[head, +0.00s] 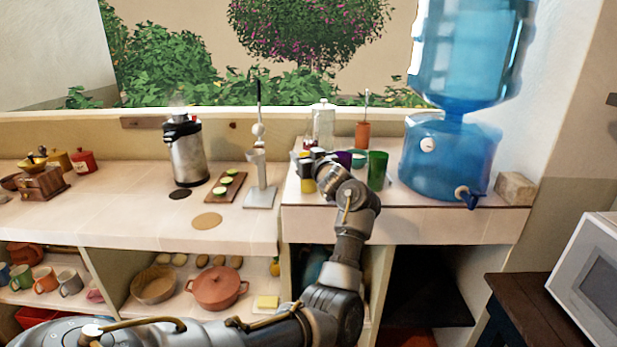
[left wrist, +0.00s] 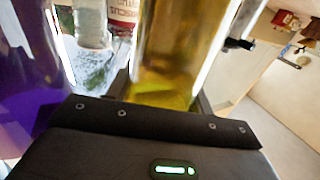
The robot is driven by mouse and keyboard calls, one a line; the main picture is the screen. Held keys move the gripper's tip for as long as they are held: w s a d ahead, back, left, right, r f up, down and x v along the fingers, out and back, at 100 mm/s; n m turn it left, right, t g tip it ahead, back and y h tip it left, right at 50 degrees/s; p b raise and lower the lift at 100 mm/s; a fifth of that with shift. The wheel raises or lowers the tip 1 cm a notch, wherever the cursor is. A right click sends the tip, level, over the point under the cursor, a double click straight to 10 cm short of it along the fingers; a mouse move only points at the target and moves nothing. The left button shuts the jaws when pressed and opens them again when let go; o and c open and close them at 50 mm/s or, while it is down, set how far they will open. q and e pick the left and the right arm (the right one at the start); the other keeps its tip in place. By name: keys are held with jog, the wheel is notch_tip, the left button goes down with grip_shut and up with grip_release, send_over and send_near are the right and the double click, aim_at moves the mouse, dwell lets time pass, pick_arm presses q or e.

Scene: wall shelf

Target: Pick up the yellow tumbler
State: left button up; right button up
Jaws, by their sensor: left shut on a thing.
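The yellow tumbler (head: 308,186) is on the right part of the counter, at the left end of a group of tumblers. My left gripper (head: 309,165) reaches it from the right and hides much of it. In the left wrist view the yellow tumbler (left wrist: 180,50) stands between the fingers, and the gripper is shut on it. Whether its base touches the counter I cannot tell. My right gripper is not in view.
A purple tumbler (left wrist: 30,75) is close beside the gripper in the left wrist view. A green tumbler (head: 377,170) stands right of my wrist. A blue water dispenser (head: 450,155) is farther right. A glass jar (head: 323,125) and a terracotta-coloured cup (head: 362,136) stand behind.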

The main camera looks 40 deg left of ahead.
pick_arm(q)
jog(key=c, duration=0.4)
jog(key=shift+o, duration=0.2)
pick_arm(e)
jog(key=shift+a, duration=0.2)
pick_arm(q)
jog(key=shift+r, duration=0.1)
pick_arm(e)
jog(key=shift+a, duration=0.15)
pick_arm(q)
jog(key=shift+r, duration=0.1)
jog(key=s+d+r+b, duration=0.3)
jog(key=s+d+r, duration=0.2)
jog(key=s+r, duration=0.7)
jog(key=shift+s+r, duration=0.3)
jog(key=shift+s, duration=0.1)
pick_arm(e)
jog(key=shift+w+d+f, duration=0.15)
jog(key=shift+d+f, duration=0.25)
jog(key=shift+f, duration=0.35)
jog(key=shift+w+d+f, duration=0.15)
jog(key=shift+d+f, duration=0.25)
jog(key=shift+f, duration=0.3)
pick_arm(q)
jog(key=shift+s+d, duration=0.1)
jog(key=shift+d, duration=0.05)
